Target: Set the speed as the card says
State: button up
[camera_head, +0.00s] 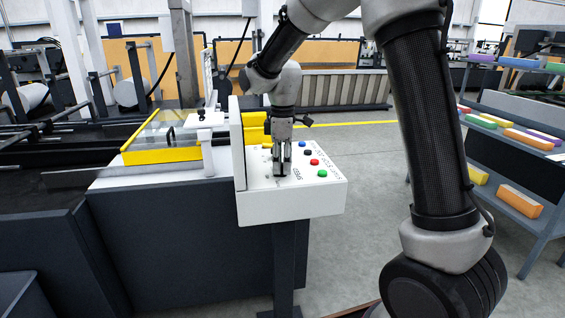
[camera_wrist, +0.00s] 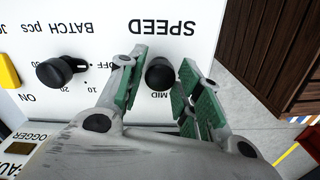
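The black SPEED knob (camera_wrist: 159,75) is in the wrist view, under the upside-down word SPEED, with a MID mark beside it. My gripper (camera_wrist: 163,60) is open, its green-padded fingers on either side of the knob with a small gap showing at each side. Other speed marks are hidden behind the fingers, and I cannot tell where the knob points. In the head view my gripper (camera_head: 282,168) reaches down to the white control panel (camera_head: 260,208) and hides the knob. I cannot make out a card with a speed on it.
A second black knob, BATCH (camera_wrist: 61,71), sits left of the gripper, with a yellow part (camera_wrist: 8,72) beyond it. Blue, black, red and green buttons (camera_head: 322,173) line the panel's right side. A shelf (camera_head: 520,200) with coloured boxes stands right.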

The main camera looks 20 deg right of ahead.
jog(key=c, duration=0.5)
jog(key=shift+m, duration=0.3)
jog(key=m, duration=1.1)
jog(key=shift+m, duration=0.3)
jog(key=o, duration=1.1)
jog(key=shift+c, duration=0.2)
